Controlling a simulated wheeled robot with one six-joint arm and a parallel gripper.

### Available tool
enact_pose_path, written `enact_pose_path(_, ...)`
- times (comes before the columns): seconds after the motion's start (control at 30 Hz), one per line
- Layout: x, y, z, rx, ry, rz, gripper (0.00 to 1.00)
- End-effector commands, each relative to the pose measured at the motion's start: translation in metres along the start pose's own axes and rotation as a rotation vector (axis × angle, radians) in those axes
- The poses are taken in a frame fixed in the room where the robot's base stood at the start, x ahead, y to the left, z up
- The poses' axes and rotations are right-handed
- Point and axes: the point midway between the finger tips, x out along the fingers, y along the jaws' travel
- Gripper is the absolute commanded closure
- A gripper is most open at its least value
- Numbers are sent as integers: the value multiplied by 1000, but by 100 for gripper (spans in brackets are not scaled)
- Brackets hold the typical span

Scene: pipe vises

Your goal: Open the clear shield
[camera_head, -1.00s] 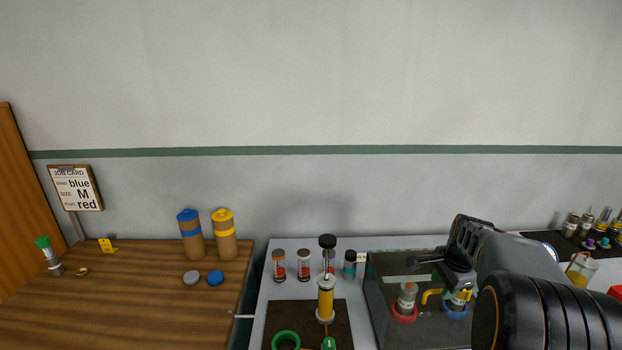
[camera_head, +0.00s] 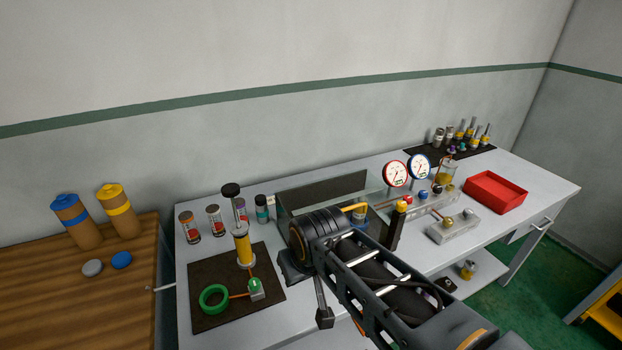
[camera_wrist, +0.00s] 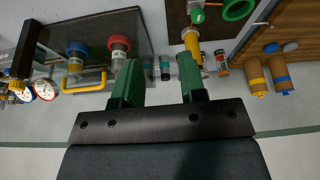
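The clear shield (camera_head: 290,203) is a smoky see-through cover at the back of the grey bench, partly hidden behind my arm. Its yellow bar handle (camera_head: 355,208) shows just right of my wrist. In the wrist view the shield (camera_wrist: 138,30) lies over two capped cylinders, one with a red collar (camera_wrist: 119,43) and one with a blue collar (camera_wrist: 76,48). The yellow handle (camera_wrist: 88,86) is left of my gripper (camera_wrist: 158,78), apart from it. The green fingers are spread with nothing between them. My fingertips cannot be made out in the head view.
A yellow pump (camera_head: 243,248) stands on a dark mat (camera_head: 205,318) left of the shield, with several small bottles behind it. Two gauges (camera_head: 396,174), a valve block (camera_head: 453,229) and a red tray (camera_head: 496,192) are to the right. A wooden bench (camera_head: 70,275) is at left.

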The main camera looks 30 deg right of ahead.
Motion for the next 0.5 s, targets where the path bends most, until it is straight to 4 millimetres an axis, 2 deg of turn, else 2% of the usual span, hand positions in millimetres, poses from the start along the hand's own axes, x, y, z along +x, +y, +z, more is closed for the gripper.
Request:
enact_pose_path(0.13, 22, 26, -1, 97, -68, 35, 62)
enact_pose_path(0.27, 28, 70, -38, 198, -101, 69, 62)
enact_pose_path(0.37, 28, 117, -73, 103, -137, 73, 62)
enact_pose_path(0.4, 26, 136, -86, 29, -150, 69, 62)
enact_pose_path(0.5, 20, 176, -109, -184, -175, 43, 62)
